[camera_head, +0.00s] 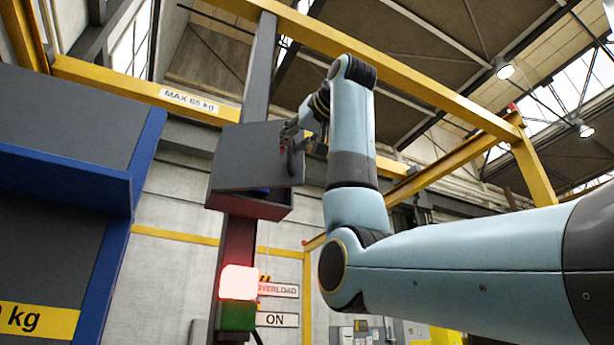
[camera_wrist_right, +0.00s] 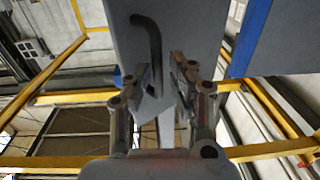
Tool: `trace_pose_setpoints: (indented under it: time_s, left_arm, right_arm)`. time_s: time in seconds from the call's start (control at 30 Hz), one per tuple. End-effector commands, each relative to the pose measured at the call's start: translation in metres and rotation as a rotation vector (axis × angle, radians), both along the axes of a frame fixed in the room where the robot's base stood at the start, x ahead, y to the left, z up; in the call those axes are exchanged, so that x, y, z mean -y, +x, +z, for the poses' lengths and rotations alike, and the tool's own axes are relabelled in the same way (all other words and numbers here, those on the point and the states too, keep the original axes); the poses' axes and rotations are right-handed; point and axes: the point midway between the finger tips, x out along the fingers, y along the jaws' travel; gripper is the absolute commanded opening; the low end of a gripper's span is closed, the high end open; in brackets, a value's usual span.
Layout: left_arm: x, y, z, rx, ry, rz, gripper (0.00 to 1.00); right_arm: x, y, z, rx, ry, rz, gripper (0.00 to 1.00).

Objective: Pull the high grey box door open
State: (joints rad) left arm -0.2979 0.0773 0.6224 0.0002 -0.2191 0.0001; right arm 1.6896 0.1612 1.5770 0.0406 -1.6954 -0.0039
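The high grey box (camera_head: 225,203) is mounted on a column, with its grey door (camera_head: 240,158) on the front. The door looks ajar: its right edge sticks out past the box body, and a bit of blue shows below it. In the right wrist view, the door (camera_wrist_right: 190,25) carries a dark bent bar handle (camera_wrist_right: 153,45). My right gripper (camera_head: 292,145) is at the door's right side. In the wrist view my right gripper (camera_wrist_right: 165,68) has its fingers apart, with the handle's lower end between them. I cannot tell whether they touch it. My left gripper is out of view.
A red lit lamp (camera_head: 239,282) and a green block (camera_head: 238,316) sit below the box on the column. A blue-edged grey cabinet (camera_head: 120,185) stands at the left. A yellow beam (camera_head: 130,85) runs behind the box.

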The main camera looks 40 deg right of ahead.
Motion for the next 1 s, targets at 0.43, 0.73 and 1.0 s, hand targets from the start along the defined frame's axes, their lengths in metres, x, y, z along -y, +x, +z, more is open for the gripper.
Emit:
trace_pose_setpoints:
  time_s: [0.43,0.73,1.0]
  left_arm:
    - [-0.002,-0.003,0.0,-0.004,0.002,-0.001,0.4]
    - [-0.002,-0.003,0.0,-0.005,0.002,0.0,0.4]
    - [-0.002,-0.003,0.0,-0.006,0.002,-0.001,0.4]
  right_arm:
    - [-0.002,-0.083,-0.003,-0.004,0.004,-0.005,0.21]
    - [-0.002,-0.09,-0.004,-0.006,0.005,-0.004,0.21]
    - [-0.008,-0.088,0.003,0.04,0.139,0.026,0.0]
